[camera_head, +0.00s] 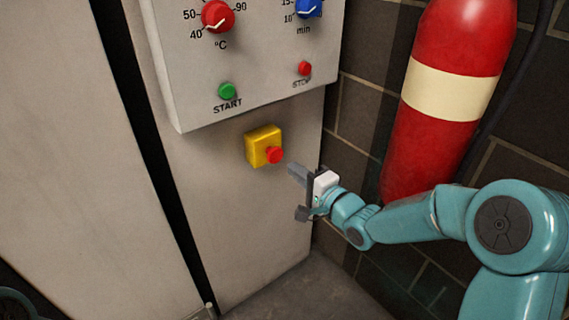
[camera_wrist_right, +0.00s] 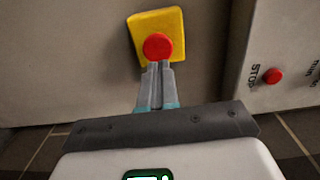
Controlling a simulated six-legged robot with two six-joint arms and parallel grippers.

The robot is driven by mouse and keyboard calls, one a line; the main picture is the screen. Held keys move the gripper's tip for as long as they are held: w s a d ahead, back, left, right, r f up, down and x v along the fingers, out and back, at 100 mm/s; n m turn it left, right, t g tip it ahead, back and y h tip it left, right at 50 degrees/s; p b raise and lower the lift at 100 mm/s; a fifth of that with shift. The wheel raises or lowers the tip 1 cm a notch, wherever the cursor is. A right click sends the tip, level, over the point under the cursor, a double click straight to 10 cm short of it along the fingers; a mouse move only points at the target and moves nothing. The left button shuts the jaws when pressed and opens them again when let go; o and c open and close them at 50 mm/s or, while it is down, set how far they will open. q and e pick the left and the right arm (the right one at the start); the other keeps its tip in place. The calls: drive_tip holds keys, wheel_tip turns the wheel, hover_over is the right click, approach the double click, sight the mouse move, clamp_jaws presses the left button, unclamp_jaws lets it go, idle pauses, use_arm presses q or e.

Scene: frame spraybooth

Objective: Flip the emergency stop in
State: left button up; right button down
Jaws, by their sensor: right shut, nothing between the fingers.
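The emergency stop is a red mushroom button (camera_head: 275,155) on a yellow box (camera_head: 259,146), fixed to the grey cabinet front below the control panel. My right gripper (camera_head: 291,168) is shut and empty, its fingertips just to the right of and a little below the red button. In the right wrist view the shut fingertips (camera_wrist_right: 158,66) overlap the lower edge of the red button (camera_wrist_right: 158,46), with the yellow box (camera_wrist_right: 160,22) behind it. I cannot tell whether they touch. My left gripper is not in view.
The control panel (camera_head: 265,98) above juts out, with a green START button (camera_head: 227,91), a red STOP button (camera_head: 305,68), a red knob (camera_head: 217,15) and a blue knob (camera_head: 308,7). A red fire extinguisher (camera_head: 455,50) hangs at the right by a dark tiled wall.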

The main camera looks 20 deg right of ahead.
sight(277, 155)
drive_tip(key=x, duration=0.5)
drive_tip(key=shift+w, duration=0.15)
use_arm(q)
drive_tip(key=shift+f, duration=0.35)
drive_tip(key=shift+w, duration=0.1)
